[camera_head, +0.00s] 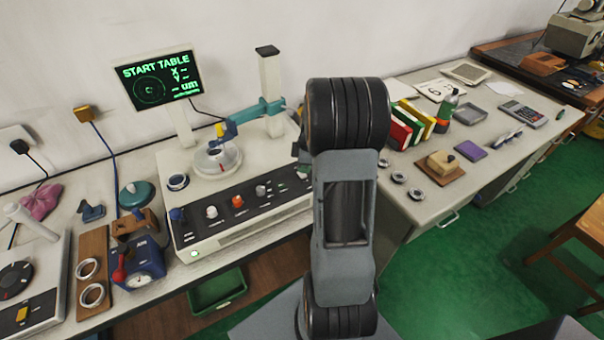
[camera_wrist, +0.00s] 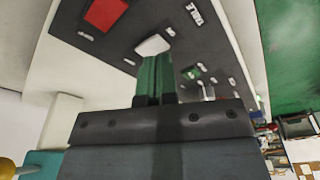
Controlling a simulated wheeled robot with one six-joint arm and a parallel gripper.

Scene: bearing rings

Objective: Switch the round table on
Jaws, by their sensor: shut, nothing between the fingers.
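The measuring machine (camera_head: 245,235) has a round table (camera_head: 215,160) on top, left of my arm. Its screen (camera_head: 155,78) reads "START TABLE". The dark front panel (camera_head: 215,228) carries a white knob (camera_head: 211,212), a red knob (camera_head: 238,202), a pale knob (camera_head: 260,190) and small green-marked switches (camera_head: 283,187). In the wrist view, my gripper (camera_wrist: 155,62) is shut and empty, its green fingers pointing at the panel. The fingertips overlap the lower edge of the pale knob (camera_wrist: 153,45); I cannot tell if they touch. The red knob (camera_wrist: 105,13) is up left. My arm hides most of my gripper in the head view.
A blue-green arm (camera_head: 255,110) on a post stands behind the round table. A blue dial device (camera_head: 138,262) and rings on a wooden board (camera_head: 93,245) lie left. Books (camera_head: 410,122) and loose rings (camera_head: 398,177) are on the right bench. A green bin (camera_head: 217,290) sits below.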

